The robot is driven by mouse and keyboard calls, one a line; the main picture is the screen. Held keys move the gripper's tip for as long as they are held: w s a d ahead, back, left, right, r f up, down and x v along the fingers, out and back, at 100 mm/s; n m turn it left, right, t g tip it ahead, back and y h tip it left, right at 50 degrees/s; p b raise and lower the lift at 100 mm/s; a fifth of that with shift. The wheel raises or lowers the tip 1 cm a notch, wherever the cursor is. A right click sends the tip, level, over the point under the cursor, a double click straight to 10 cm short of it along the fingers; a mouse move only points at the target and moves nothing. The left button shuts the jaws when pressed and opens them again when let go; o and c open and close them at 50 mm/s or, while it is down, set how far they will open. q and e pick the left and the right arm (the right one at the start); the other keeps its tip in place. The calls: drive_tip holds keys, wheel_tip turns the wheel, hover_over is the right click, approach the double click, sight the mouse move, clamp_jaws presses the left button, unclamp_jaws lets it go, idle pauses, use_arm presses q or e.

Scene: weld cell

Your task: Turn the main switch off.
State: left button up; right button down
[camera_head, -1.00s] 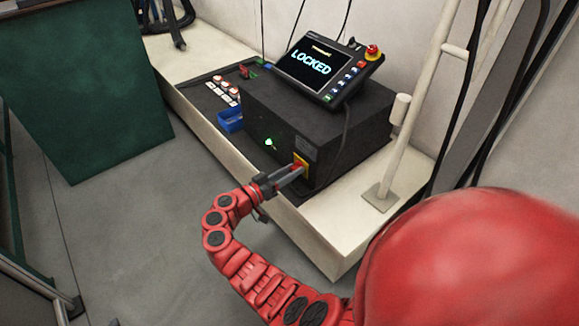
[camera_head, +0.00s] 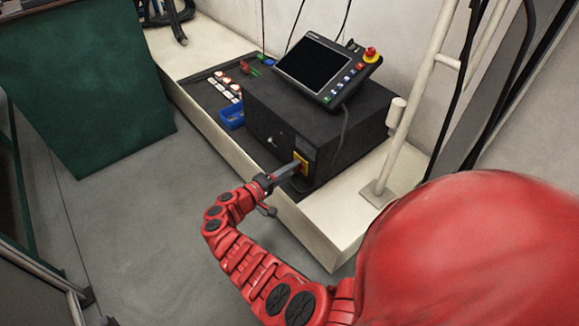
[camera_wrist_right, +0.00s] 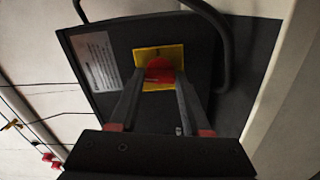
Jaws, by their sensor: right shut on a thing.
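The main switch is a red knob on a yellow plate, on the end face of a black control box (camera_head: 350,135). In the right wrist view the red knob (camera_wrist_right: 159,69) sits between my two fingers, in front of the yellow plate (camera_wrist_right: 148,54). My right gripper (camera_head: 296,166) reaches the yellow plate (camera_head: 301,160) and is shut on the knob, which it mostly hides in the head view. The teach pendant (camera_head: 318,68) on top of the box has a dark, blank screen. The box's front lamp is unlit. My left gripper is not in view.
The box stands on a pale bench (camera_head: 325,218). A blue bin (camera_head: 231,117) and several buttons lie left of it. A white post (camera_head: 411,115) rises at its right. A green panel (camera_head: 80,90) stands at the left, with clear floor before the bench.

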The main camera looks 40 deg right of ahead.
drive_tip(key=shift+s+n, duration=0.1)
drive_tip(key=shift+n, duration=0.9)
drive_tip(key=shift+d, duration=0.1)
drive_tip(key=shift+c, duration=1.8)
unclamp_jaws()
drive_tip(key=shift+r, duration=0.15)
